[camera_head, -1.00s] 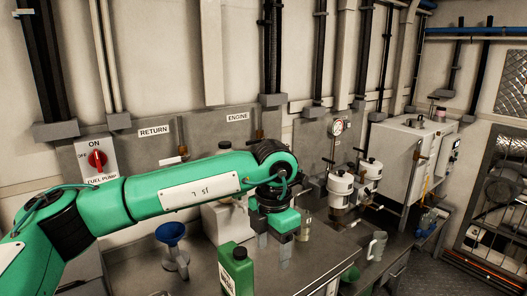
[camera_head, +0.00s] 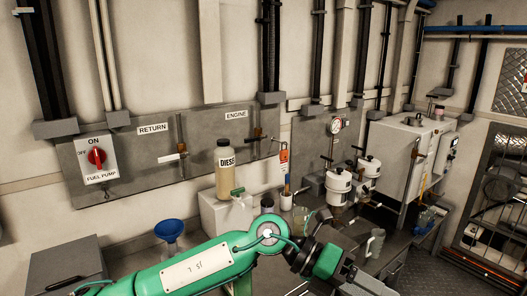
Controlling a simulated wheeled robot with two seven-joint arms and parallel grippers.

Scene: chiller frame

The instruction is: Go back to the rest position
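My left arm (camera_head: 195,268) is green and comes in low from the left, crossing the front of the bench. My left gripper (camera_head: 362,284) is at its dark end, at the bottom edge right of centre. Its fingers are partly cut off by the frame, so I cannot tell whether it is open or shut. No held object shows clearly. My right arm and gripper are not in view.
A diesel bottle (camera_head: 225,169) stands on a white box (camera_head: 219,213) at the back. A blue funnel (camera_head: 169,231) is to the left, behind my arm. White filter canisters (camera_head: 340,187) and a clear mug (camera_head: 376,243) are to the right. A fuel pump switch (camera_head: 97,158) is on the wall.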

